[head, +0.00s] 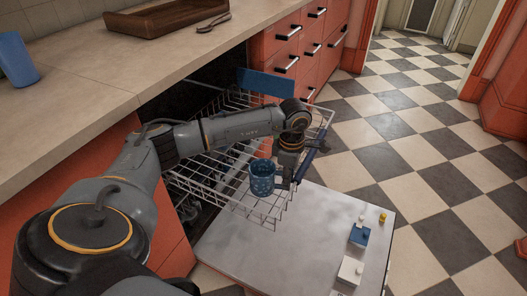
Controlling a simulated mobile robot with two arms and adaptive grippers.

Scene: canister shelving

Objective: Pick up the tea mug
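A blue speckled mug (262,179) is upright at the front of the pulled-out dishwasher rack (247,205). My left gripper (287,183) points down at the mug's right side, where its handle is. It is against or very close to the mug. The fingers are small and dark, so I cannot tell whether they are closed on the handle. My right gripper is out of view.
The open dishwasher door (300,238) lies below the rack. A blue flat panel (265,84) stands at the rack's back. The counter (75,85) holds a wooden tray (150,24), a utensil (212,23) and a blue cup (15,62). Checkered floor is clear at right.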

